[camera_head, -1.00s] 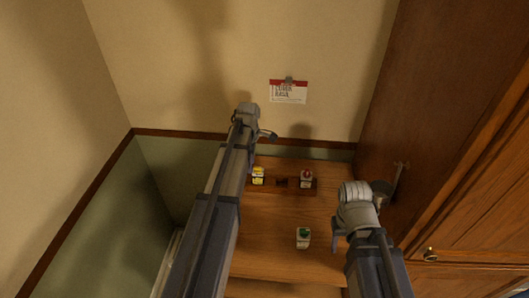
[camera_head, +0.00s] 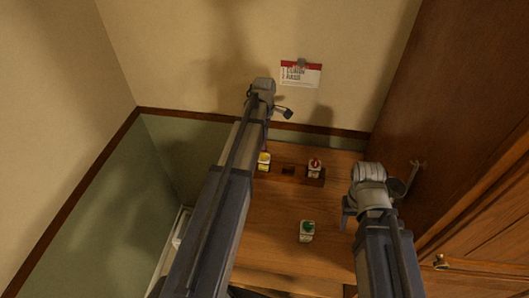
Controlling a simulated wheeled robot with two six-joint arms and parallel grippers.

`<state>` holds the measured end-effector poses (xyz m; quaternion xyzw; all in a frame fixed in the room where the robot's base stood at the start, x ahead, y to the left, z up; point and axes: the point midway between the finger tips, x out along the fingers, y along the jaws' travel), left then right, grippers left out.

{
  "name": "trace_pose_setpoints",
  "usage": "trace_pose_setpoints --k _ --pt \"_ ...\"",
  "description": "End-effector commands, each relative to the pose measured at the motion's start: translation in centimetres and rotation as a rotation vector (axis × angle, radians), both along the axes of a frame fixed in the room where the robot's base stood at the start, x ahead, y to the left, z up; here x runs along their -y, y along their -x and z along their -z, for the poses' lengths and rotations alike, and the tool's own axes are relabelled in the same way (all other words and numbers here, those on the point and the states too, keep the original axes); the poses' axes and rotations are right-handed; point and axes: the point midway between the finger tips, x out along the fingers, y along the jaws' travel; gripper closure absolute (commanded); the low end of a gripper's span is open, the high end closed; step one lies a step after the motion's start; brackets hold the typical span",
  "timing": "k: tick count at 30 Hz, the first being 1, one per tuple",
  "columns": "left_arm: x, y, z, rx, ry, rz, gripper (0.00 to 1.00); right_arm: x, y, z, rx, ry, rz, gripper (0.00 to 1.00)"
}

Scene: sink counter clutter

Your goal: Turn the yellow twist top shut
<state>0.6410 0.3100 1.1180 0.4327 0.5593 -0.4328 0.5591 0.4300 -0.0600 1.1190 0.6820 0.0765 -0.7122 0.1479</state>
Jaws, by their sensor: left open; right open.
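The yellow twist top (camera_head: 264,157) sits on a small white container at the left end of a dark wooden rack (camera_head: 288,170). Its turn position is too small to read. My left gripper (camera_head: 285,112) is above and slightly right of it in the picture, apart from it as far as I can tell, open and seemingly empty. My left arm passes close along the left side of the container. My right gripper (camera_head: 348,205) is open, over the counter's right part, well away from the yellow top. Its fingers are mostly hidden by my wrist.
A red-topped container (camera_head: 315,168) stands at the rack's right end, with an empty dark slot between. A green-topped container (camera_head: 307,230) stands nearer on the wooden counter (camera_head: 270,225). A card (camera_head: 301,75) hangs on the wall. A wooden cabinet (camera_head: 480,220) bounds the right.

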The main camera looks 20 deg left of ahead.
Motion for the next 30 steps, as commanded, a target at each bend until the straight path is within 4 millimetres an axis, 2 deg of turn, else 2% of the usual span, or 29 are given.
trace_pose_setpoints --k 1,9,15,26,30 --pt "0.0 0.0 1.0 0.0 0.0 0.0 0.51 0.0 0.0 1.0 0.0 0.0 0.0 0.5" --pt "0.0 0.0 4.4 0.0 0.0 0.0 0.51 0.0 0.0 4.5 0.001 0.001 -0.004 0.5" --pt "0.0 0.0 6.4 0.0 0.0 0.0 0.51 0.0 0.0 6.4 0.001 0.001 -0.01 0.5" --pt "0.0 0.0 6.6 0.0 0.0 0.0 0.51 0.0 0.0 6.6 0.0 0.001 -0.012 0.5" --pt "0.0 0.0 6.6 0.0 0.0 0.0 0.65 0.0 0.0 6.6 0.0 0.001 -0.012 0.5"
